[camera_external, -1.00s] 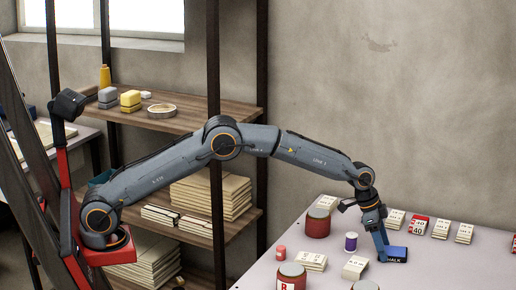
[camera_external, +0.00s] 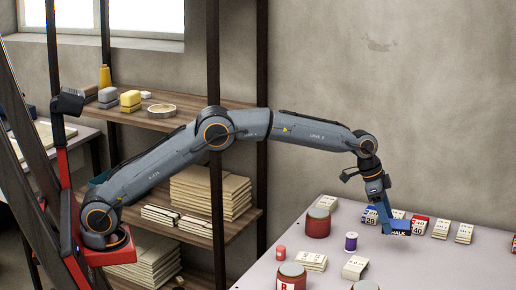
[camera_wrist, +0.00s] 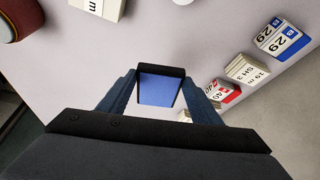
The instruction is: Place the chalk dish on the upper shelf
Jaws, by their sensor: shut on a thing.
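The chalk dish (camera_external: 399,229) is a small blue box with a dark front lettered "CHALK". My gripper (camera_external: 389,228) is shut on it and holds it over the table, and it seems raised above the surface. In the wrist view the dish (camera_wrist: 160,88) sits between the two blue fingers of my gripper (camera_wrist: 159,95), with a dark edge at its far side. The upper shelf (camera_external: 190,118) is the brown wooden board on the rack at the left, well away from my gripper.
The upper shelf holds yellow and grey blocks (camera_external: 130,98), a round shallow dish (camera_external: 162,111) and a yellow cone (camera_external: 105,77). A dark rack post (camera_external: 214,60) stands in front. Red tins (camera_external: 317,223), a purple spool (camera_external: 351,242) and card stacks (camera_external: 440,228) crowd the table.

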